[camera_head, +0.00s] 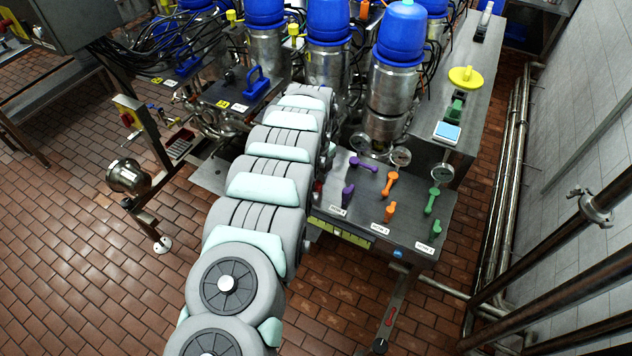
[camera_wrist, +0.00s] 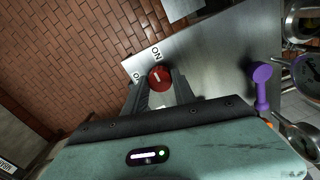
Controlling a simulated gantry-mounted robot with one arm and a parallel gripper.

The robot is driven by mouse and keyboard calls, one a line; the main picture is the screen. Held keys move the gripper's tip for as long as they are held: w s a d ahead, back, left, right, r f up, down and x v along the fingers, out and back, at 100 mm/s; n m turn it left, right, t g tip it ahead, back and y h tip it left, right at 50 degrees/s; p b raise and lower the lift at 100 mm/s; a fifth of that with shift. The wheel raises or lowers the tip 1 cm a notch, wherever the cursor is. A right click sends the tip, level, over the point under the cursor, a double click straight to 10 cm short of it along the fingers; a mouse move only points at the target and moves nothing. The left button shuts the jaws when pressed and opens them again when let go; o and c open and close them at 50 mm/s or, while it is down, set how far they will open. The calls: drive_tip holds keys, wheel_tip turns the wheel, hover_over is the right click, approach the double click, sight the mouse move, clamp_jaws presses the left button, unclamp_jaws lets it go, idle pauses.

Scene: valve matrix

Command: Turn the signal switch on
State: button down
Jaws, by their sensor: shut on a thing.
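The signal switch is a red round knob (camera_wrist: 160,76) on a steel panel, seen in the wrist view. A white "ON" label sits just above it, and a second label, partly covered by a finger, sits to its left. My gripper (camera_wrist: 159,87) has its two dark fingers on either side of the knob and is shut on it. A pale line shows on the knob, but its exact direction is too small to tell. In the head view my arm hides the gripper and most of the switch area.
A steel panel (camera_head: 375,238) with purple (camera_head: 348,194), orange (camera_head: 389,212) and green (camera_head: 433,201) handles lies right of my arm. Several gauges stand behind it. A purple handle (camera_wrist: 262,85) is close right of my gripper. Blue-capped cylinders (camera_head: 400,60) stand behind.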

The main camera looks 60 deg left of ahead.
idle(0.4)
drive_tip(key=c, duration=1)
unclamp_jaws()
drive_tip(key=shift+r+p, duration=0.4)
drive_tip(key=shift+r, duration=5.05)
